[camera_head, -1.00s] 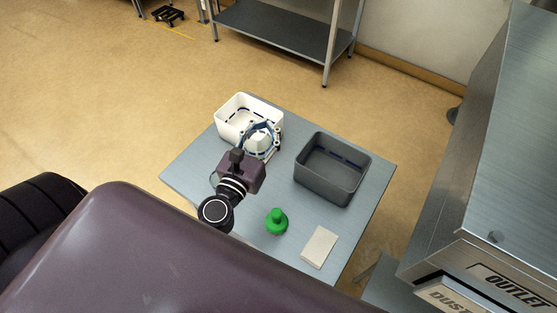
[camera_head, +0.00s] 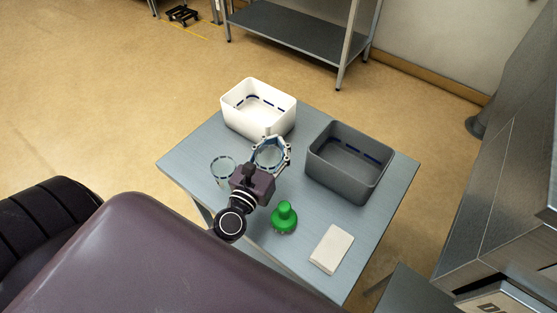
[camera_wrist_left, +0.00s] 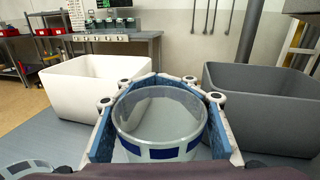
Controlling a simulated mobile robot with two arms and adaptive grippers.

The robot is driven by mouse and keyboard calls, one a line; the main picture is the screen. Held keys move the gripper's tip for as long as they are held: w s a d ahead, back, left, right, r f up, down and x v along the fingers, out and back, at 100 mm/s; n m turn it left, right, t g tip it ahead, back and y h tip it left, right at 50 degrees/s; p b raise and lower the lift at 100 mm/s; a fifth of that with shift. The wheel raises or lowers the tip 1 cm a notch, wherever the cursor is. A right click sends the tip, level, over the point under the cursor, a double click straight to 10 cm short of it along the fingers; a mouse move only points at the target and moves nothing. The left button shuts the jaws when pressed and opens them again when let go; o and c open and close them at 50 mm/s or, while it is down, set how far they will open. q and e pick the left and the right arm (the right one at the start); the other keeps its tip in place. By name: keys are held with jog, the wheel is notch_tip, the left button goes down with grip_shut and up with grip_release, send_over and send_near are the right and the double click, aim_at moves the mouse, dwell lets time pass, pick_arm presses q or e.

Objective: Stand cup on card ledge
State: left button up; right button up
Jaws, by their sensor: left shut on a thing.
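My left gripper (camera_head: 271,155) is shut around a clear cup (camera_head: 268,157) with a band of dark blue squares. In the left wrist view the cup (camera_wrist_left: 160,122) stands upright between the blue pads of the gripper (camera_wrist_left: 160,110). It is over the table in front of the bins; I cannot tell its exact height. A second clear cup (camera_head: 222,169) stands on the table left of my gripper, and part of it shows in the left wrist view (camera_wrist_left: 30,169). I cannot make out a card ledge with certainty. My right gripper is not in view.
On the grey table (camera_head: 195,150) stand a white bin (camera_head: 240,117), a dark grey bin (camera_head: 343,183), a green knobbed object (camera_head: 284,219) and a pale flat block (camera_head: 331,248). A metal machine (camera_head: 500,180) is at right. A shelf rack (camera_head: 300,35) stands behind.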

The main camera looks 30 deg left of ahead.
pick_arm(q)
notch_tip(320, 180, down, 4)
jog(key=shift+d+f+b, duration=0.1)
jog(key=shift+b, duration=0.65)
jog(key=shift+f, duration=0.3)
jog(key=shift+f, duration=0.2)
jog(key=o, duration=1.4)
jog(key=shift+r, duration=0.1)
